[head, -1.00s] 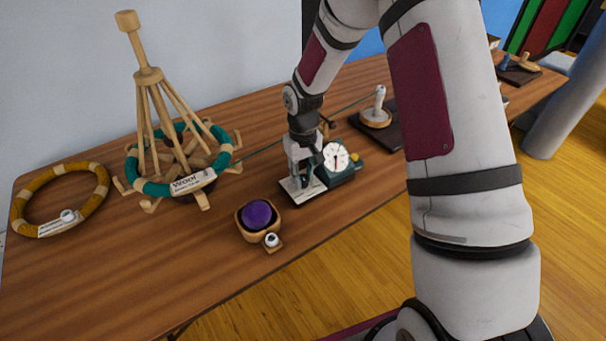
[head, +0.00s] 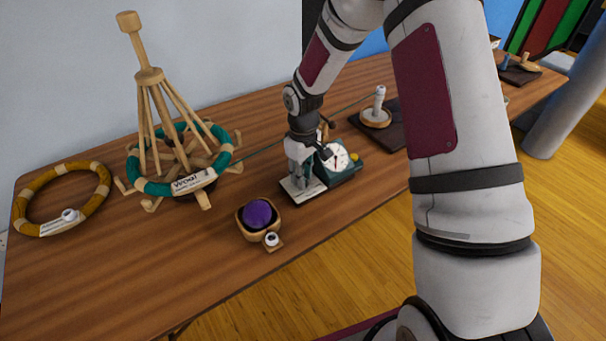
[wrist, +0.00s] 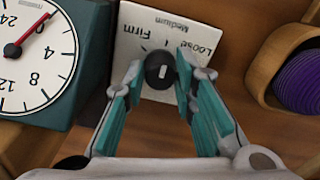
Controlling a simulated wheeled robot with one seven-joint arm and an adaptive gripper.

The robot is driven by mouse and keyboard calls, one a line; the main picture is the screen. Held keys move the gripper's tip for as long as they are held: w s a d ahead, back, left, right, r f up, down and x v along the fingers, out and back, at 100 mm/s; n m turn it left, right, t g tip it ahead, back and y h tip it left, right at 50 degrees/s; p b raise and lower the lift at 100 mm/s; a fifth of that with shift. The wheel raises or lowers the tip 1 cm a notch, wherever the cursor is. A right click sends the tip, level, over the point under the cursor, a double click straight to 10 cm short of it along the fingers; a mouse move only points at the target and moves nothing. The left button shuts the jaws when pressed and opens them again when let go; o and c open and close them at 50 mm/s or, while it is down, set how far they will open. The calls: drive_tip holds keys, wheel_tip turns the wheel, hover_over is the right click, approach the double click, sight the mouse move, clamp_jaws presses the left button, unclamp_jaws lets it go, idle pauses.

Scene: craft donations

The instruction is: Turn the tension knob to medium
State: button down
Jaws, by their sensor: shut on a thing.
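A small black tension knob (wrist: 160,70) with a short white mark sits on a white plate (wrist: 137,25) in the wrist view. The plate reads Loose, Medium and Firm, upside down in this view. My gripper (wrist: 159,72) has its teal-padded fingers on either side of the knob, shut on it. The white mark is small, and I cannot tell for sure which word it points to. In the head view my gripper (head: 300,180) stands over the plate (head: 290,190) and hides the knob.
A green box with a white dial (wrist: 35,55) and red needle stands close beside the plate. A wooden bowl (head: 244,228) with a purple ball is on its other side. A wooden swift (head: 150,75) carries a teal wool ring (head: 150,188); a mustard ring (head: 28,205) lies far left.

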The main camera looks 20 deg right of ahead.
drive_tip(key=c, duration=1.3)
unclamp_jaws()
drive_tip(key=shift+a, duration=0.1)
drive_tip(key=shift+r, duration=0.1)
wheel_tip(320, 180, up, 12)
